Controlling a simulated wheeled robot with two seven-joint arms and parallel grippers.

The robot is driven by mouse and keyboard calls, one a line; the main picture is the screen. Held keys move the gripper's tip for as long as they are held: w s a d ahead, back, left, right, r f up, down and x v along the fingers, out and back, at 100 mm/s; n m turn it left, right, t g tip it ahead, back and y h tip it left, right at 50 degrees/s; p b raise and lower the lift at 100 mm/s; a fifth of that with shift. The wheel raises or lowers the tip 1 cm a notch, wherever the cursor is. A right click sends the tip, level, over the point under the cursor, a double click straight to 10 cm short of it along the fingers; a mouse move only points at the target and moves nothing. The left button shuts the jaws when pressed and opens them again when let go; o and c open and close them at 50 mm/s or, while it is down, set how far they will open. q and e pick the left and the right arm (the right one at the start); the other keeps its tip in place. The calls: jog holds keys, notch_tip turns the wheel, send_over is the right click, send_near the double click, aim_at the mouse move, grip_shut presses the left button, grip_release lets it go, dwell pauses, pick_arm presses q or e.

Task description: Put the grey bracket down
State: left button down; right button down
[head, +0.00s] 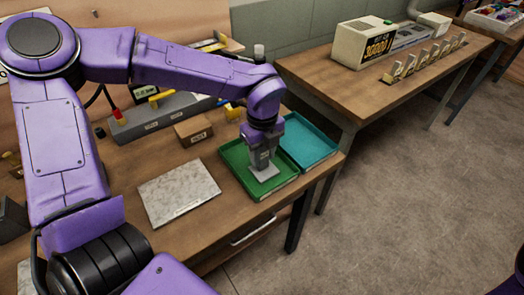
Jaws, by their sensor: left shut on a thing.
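My left gripper (263,160) points straight down over the green tray (229,154) on the wooden workbench. It is shut on the grey bracket (265,172), a small light grey piece with a flat lower part. The bracket is within the green tray's outline, near its middle. I cannot tell whether it touches the tray floor. The fingers and wrist hide its upper part. My right gripper is not in view.
A teal tray (308,142) stands right beside the green one. A pale mottled plate (180,190) lies to the left, with a cardboard box (194,132) behind. A second table (370,85) holds a beige machine (364,43). The floor between is clear.

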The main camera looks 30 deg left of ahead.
pick_arm(q)
jog(key=shift+s, duration=0.1)
jog(key=c, duration=1.1)
grip_release()
jog(key=shift+f, duration=0.1)
jog(key=o, duration=0.4)
notch_tip(320, 180, up, 12)
jog(key=shift+r+b, duration=0.25)
jog(key=shift+b, duration=0.1)
